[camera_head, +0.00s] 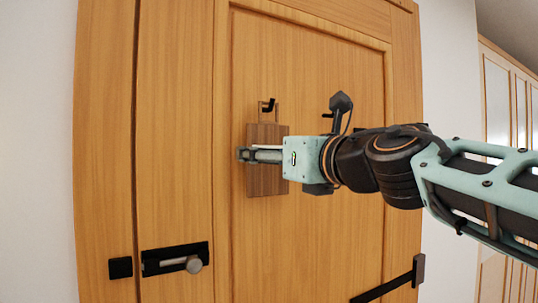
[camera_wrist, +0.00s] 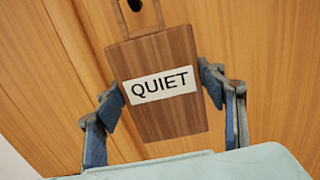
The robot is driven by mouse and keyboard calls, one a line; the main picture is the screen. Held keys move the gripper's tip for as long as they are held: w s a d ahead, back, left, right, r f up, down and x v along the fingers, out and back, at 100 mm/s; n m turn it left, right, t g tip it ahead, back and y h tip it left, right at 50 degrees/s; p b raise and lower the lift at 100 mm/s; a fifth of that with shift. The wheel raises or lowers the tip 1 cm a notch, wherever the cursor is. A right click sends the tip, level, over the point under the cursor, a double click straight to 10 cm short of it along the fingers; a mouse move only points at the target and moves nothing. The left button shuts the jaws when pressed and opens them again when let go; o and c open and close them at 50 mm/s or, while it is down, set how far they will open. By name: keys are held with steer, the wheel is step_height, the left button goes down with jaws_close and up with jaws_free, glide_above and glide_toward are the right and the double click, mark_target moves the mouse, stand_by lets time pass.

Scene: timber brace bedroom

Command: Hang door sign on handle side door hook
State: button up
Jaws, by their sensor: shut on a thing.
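The door sign (camera_head: 268,184) is a dark brown wooden board, upright in front of the door in the head view. In the wrist view the sign (camera_wrist: 163,118) carries a white QUIET label, and its lighter loop rises from the top edge. The handle side door hook (camera_head: 269,105) is black and shows within the loop's opening; it also shows in the wrist view (camera_wrist: 135,4). Whether the loop rests on the hook, I cannot tell. My gripper (camera_head: 246,154) is shut on the sign, its fingers at the board's two side edges in the wrist view (camera_wrist: 160,95).
The wooden door (camera_head: 310,240) fills the background. A second black hook (camera_head: 327,115) is right of the sign, partly behind my wrist. The black door handle plate with a round knob (camera_head: 193,264) is low on the left. A black bar (camera_head: 385,287) is low on the right.

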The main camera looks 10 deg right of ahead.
steer(key=shift+f, duration=0.1)
steer(key=o, duration=1.2)
steer(key=shift+w+a, duration=0.1)
